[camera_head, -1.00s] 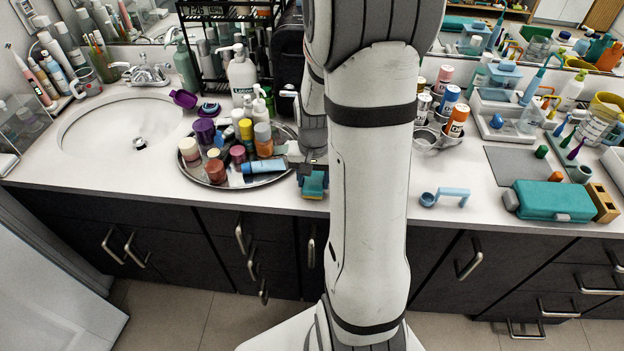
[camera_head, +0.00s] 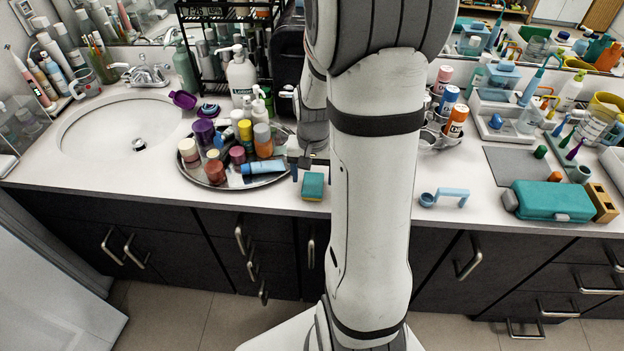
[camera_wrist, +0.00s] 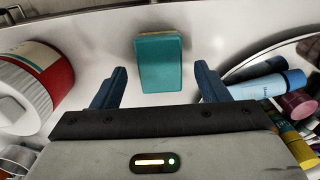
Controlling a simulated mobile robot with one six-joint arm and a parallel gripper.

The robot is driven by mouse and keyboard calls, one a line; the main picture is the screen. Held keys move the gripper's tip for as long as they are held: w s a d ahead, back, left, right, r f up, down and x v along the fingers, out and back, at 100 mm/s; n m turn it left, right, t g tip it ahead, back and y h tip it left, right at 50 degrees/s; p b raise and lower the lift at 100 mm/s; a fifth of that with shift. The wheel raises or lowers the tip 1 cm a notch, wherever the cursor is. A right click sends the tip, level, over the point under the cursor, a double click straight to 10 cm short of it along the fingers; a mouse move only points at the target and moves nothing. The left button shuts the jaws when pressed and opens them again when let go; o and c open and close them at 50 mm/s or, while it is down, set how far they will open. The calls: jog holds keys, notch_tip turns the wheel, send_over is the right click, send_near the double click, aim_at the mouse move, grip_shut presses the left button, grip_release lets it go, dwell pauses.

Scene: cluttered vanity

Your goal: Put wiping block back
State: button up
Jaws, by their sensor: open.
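The wiping block (camera_head: 313,186) is a teal block with a yellowish layer beneath. It lies on the counter close to the front edge, just right of the round metal tray (camera_head: 215,182). In the wrist view the block (camera_wrist: 160,63) shows ahead of and between my two blue fingers, with clear gaps on both sides. My gripper (camera_wrist: 160,88) is open and empty. In the head view my gripper (camera_head: 308,166) is just behind the block, partly hidden by my arm.
The tray holds several bottles and jars, including a light blue tube (camera_head: 263,167) near the block. A blue scoop (camera_head: 445,197) and a teal case (camera_head: 550,201) lie to the right. A red-and-white canister (camera_wrist: 35,85) shows left in the wrist view.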

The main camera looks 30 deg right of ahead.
aim_at(313, 183)
notch_tip(313, 183, up, 9)
jog(key=s+a+r+n+t, duration=0.1)
jog(key=s+a+r+n, duration=0.1)
jog(key=s+a, duration=0.4)
jog(key=s+a+r+n+t, duration=0.1)
jog(key=s+a+r+n, duration=0.2)
jog(key=s+a, duration=0.3)
jog(key=shift+r+n+t, duration=0.25)
jog(key=shift+n+t, duration=0.15)
jog(key=shift+n, duration=0.5)
